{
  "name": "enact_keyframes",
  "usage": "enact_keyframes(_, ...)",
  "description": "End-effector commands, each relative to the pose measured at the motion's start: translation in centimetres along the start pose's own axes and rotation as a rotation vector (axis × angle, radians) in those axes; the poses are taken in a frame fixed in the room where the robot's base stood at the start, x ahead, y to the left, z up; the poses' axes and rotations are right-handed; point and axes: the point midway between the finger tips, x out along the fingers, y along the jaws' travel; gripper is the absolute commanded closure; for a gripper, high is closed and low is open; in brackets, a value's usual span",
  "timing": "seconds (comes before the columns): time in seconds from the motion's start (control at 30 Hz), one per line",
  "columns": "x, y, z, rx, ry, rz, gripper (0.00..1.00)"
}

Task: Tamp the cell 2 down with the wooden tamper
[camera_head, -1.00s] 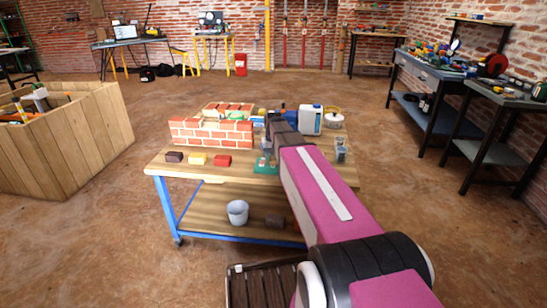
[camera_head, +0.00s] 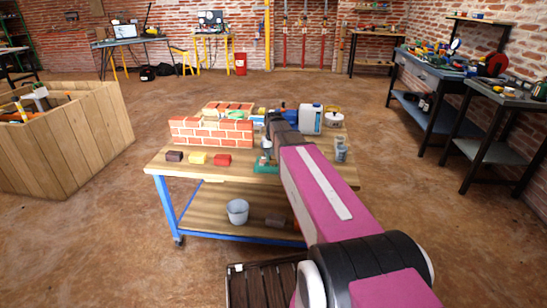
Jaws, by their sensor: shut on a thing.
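The small brick wall (camera_head: 211,133) stands on the left half of the wooden-topped table (camera_head: 195,173), with more brickwork behind it. I cannot make out which part is cell 2. My arm reaches over the table, right of the wall. My gripper (camera_head: 266,146) is at its dark far end, small and mostly hidden, above a green piece (camera_head: 265,167). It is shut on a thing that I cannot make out. I cannot identify the wooden tamper, nor tell whether anything held touches the wall.
A dark block (camera_head: 174,156), a yellow block (camera_head: 198,158) and a red block (camera_head: 223,160) lie along the table's front. A white jug (camera_head: 310,119) and a cup (camera_head: 341,152) stand right of my arm. A grey bucket (camera_head: 237,212) is on the lower shelf.

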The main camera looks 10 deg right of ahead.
Motion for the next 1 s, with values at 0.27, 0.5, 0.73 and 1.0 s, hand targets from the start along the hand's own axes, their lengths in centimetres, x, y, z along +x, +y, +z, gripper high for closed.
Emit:
enact_keyframes(0.27,-0.1,0.0,0.0,0.0,-0.002,0.0,0.79)
enact_keyframes(0.5,-1.6,0.0,0.0,0.0,-0.002,0.0,0.79)
enact_keyframes(0.73,-3.2,0.0,0.0,0.0,0.0,0.0,0.79)
enact_keyframes(1.0,-5.0,0.0,0.0,0.0,0.0,0.0,0.79)
